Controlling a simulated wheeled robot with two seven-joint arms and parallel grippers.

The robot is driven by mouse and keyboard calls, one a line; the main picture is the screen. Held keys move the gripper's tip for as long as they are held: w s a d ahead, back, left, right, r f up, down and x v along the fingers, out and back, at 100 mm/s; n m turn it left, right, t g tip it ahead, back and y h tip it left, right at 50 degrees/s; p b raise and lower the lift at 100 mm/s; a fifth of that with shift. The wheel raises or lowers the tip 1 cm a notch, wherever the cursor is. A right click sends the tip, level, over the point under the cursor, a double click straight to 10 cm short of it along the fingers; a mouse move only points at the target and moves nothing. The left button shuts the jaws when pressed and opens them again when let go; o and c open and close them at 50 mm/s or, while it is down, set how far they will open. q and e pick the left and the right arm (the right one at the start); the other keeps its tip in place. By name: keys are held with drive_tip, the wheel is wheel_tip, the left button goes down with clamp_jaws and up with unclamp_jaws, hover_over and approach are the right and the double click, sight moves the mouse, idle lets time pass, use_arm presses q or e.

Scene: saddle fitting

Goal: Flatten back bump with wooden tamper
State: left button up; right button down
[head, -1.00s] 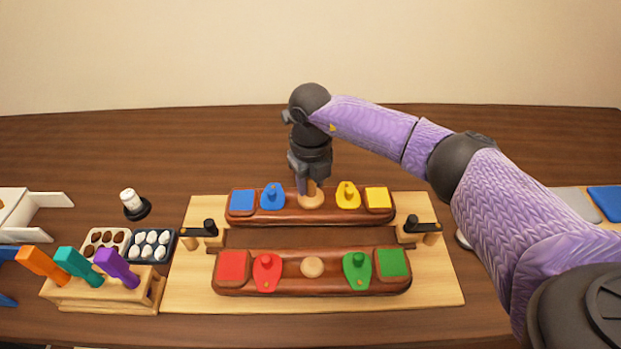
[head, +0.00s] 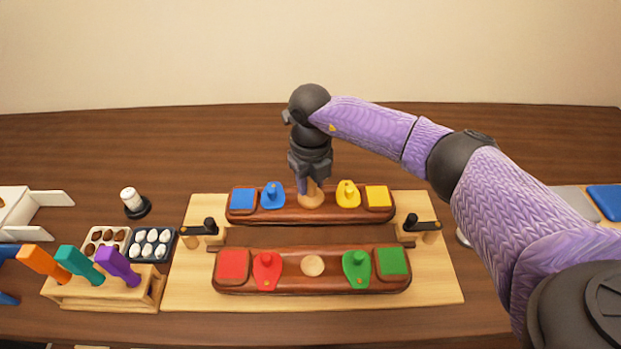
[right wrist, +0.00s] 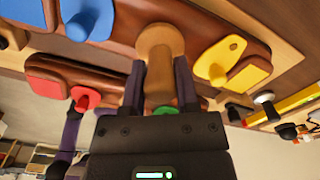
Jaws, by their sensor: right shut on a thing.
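My right gripper (head: 312,182) is shut on the wooden tamper (head: 311,198), which stands about upright on the middle of the back brown leather panel (head: 225,215). In the right wrist view the tamper (right wrist: 160,50) sits between the two fingers (right wrist: 158,85). Its foot covers the spot beneath, so the back bump is hidden. My left gripper is not in view.
Blue (head: 273,195) and yellow (head: 347,194) knobbed pieces flank the tamper. Black-handled clamps (head: 209,228) (head: 421,223) stand at both board ends. A rack with coloured handles (head: 100,290) and two small trays (head: 152,245) are at left. The table behind is clear.

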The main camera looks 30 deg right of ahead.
drive_tip(key=shift+r+p, duration=1.95)
drive_tip(key=shift+r, duration=0.65)
drive_tip(key=shift+f, duration=0.1)
drive_tip(key=shift+d+f, duration=0.1)
